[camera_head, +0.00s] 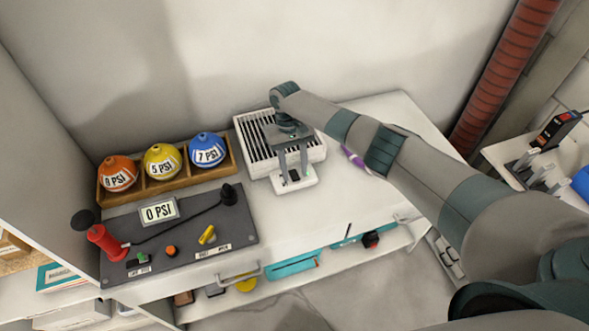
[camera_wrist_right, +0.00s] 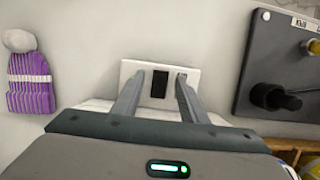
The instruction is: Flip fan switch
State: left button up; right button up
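The fan (camera_head: 241,125) is a white box with dark slats on top, standing on the white counter against the wall. A small white plate at its front carries the black switch (camera_head: 294,175); the switch also shows in the right wrist view (camera_wrist_right: 160,84). My right gripper (camera_head: 293,177) is over the front of the fan, its fingers pointing down toward the plate. In the right wrist view its two fingers (camera_wrist_right: 160,76) are apart, with the switch showing between them and nothing held. I cannot tell whether the fingertips touch the plate. My left gripper is not in view.
Left of the fan, a wooden rack (camera_head: 175,183) holds orange, yellow and blue balls. In front of it is a dark panel (camera_head: 188,238) with a red pump (camera_head: 105,242). The counter's right part is clear.

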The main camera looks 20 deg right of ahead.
jog(key=b+v, duration=0.3)
jog(key=v, duration=1.4)
jog(key=shift+r, duration=0.15)
